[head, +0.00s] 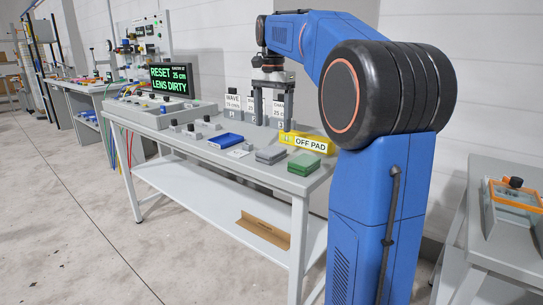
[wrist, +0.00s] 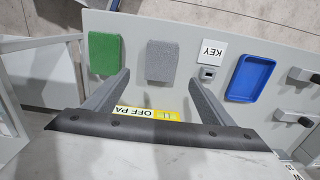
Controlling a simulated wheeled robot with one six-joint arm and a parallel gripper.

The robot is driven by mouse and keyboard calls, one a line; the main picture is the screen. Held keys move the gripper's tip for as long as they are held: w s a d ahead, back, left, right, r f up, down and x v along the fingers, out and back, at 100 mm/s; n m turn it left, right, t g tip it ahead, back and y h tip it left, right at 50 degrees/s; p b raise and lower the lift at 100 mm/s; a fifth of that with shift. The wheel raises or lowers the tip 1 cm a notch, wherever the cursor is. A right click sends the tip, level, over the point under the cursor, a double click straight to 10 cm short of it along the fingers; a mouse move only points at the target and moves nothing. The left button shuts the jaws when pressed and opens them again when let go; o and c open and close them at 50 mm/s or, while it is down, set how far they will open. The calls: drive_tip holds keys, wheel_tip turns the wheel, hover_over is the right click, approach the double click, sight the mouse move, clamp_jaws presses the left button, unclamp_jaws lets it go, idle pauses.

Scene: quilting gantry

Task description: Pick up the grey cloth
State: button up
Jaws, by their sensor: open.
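The grey cloth (head: 270,155) lies folded on the table top, between the green block-like pad (head: 304,163) and a small white card. In the wrist view the grey cloth (wrist: 161,61) is a flat grey rectangle ahead of my fingers, roughly midway between them. My gripper (wrist: 158,80) is open and empty, its two fingers spread apart. In the head view my gripper (head: 268,88) is above the back of the table, apart from the cloth. The cloth is fully visible in the wrist view.
A green pad (wrist: 104,53) lies left of the cloth in the wrist view. A KEY card (wrist: 211,52) and a blue tray (wrist: 250,78) lie right of it. A yellow OFF PAD holder (head: 306,142) stands behind. Upright labelled cards (head: 233,102) stand near my gripper. A screen (head: 170,77) reads "RESET 25 cm LENS DIRTY".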

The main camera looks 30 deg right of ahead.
sight(271, 150)
wheel_tip(271, 150, down, 9)
drive_tip(key=shift+a+r, duration=0.1)
drive_tip(key=shift+a, duration=0.05)
idle(0.4)
drive_tip(key=c, duration=1.1)
